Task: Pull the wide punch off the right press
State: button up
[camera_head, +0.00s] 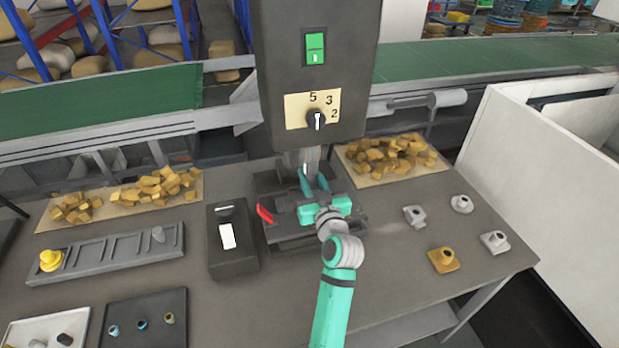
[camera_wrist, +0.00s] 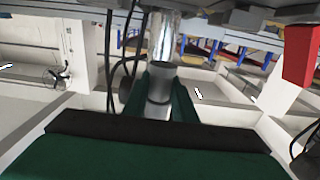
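One press (camera_head: 312,115) is in the head view, with a green switch and a dial marked 5, 3, 2. My gripper (camera_head: 314,182) reaches under its head from the front, one teal finger on each side of the ram. In the wrist view a grey cylindrical punch (camera_wrist: 159,88) hangs below the shiny ram (camera_wrist: 162,38). My fingers (camera_wrist: 160,98) flank it closely with no clear gap, so they look shut on it. The punch still lines up with the ram; I see no clear gap between them. I cannot judge its width.
A black box (camera_head: 233,252) stands left of the press, and a grey rack (camera_head: 105,258) lies farther left. Several small grey and brass parts (camera_head: 443,260) stand at the right. Trays of brown pieces (camera_head: 392,158) lie behind. A red lever (camera_head: 265,214) is close to my gripper.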

grip_shut()
